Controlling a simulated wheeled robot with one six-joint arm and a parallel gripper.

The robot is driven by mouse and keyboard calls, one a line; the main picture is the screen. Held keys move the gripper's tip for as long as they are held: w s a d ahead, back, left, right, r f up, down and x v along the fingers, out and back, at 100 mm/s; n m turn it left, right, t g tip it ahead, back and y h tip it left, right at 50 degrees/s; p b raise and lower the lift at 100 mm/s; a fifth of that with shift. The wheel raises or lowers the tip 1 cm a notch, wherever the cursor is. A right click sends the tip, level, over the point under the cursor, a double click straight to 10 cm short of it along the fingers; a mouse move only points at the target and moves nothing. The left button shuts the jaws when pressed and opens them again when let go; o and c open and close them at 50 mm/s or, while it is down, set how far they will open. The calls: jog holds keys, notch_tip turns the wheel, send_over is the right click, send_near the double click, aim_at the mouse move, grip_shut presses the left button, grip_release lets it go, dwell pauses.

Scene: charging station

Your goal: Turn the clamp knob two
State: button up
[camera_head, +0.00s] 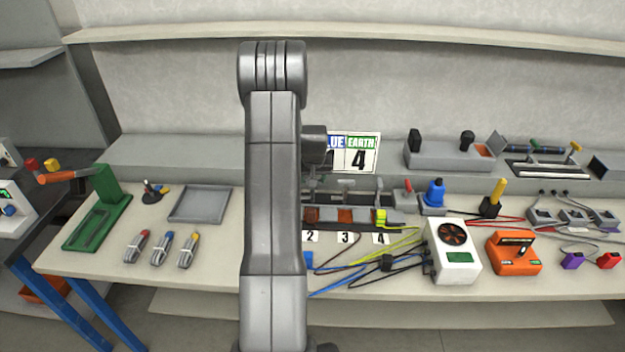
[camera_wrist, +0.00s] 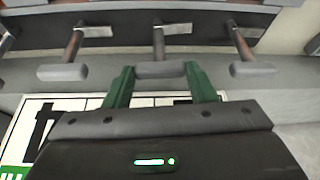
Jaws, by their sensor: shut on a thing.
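In the wrist view a row of grey T-shaped clamp knobs stands along the clamp rail. My gripper (camera_wrist: 158,71) has its two green fingers on the ends of the middle knob's grey bar (camera_wrist: 163,69) and is shut on it. The bar lies level across the picture. Similar knobs stand to its left (camera_wrist: 62,72) and right (camera_wrist: 252,69), apart from the fingers. No number is readable on the knobs there. In the head view the number labels two (camera_head: 311,237), three (camera_head: 345,237) and four (camera_head: 380,239) show below the rail; my arm hides my gripper.
A sign (camera_head: 353,152) reading EARTH and 4 stands behind the rail. Cables (camera_head: 390,243) lie in front of it. A white fan box (camera_head: 452,252) and an orange device (camera_head: 513,252) stand to the right. An empty grey tray (camera_head: 201,204) lies to the left.

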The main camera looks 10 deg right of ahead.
jog(key=n+b, duration=0.2)
jog(key=n+y+b, duration=0.1)
jog(key=b, duration=0.1)
jog(key=shift+d+f+n+y, duration=0.2)
jog(key=shift+f+n+y, duration=0.1)
jog(key=shift+n, duration=0.1)
jog(key=n+y+b, duration=0.1)
jog(key=n+b, duration=0.1)
jog(key=b, duration=0.1)
jog(key=shift+w+d+n, duration=0.1)
jog(key=shift+n, duration=0.3)
jog(key=n+b, duration=0.1)
jog(key=n+y+b, duration=0.1)
jog(key=n, duration=0.1)
jog(key=shift+d+r+n+g+b, duration=0.1)
jog(key=shift+r+n+g+b, duration=0.1)
jog(key=shift+n+g+b, duration=0.15)
jog(key=shift+w+d+r+n+g+y+b, duration=0.1)
jog(key=shift+n+g+y+b, duration=0.2)
jog(key=shift+n, duration=0.55)
jog(key=shift+w+n+g+y+b, duration=0.1)
jog(key=shift+n+g+y+b, duration=0.2)
jog(key=shift+n, duration=0.5)
jog(key=o, duration=1)
jog(key=v, duration=1.4)
jog(key=shift+w, duration=0.1)
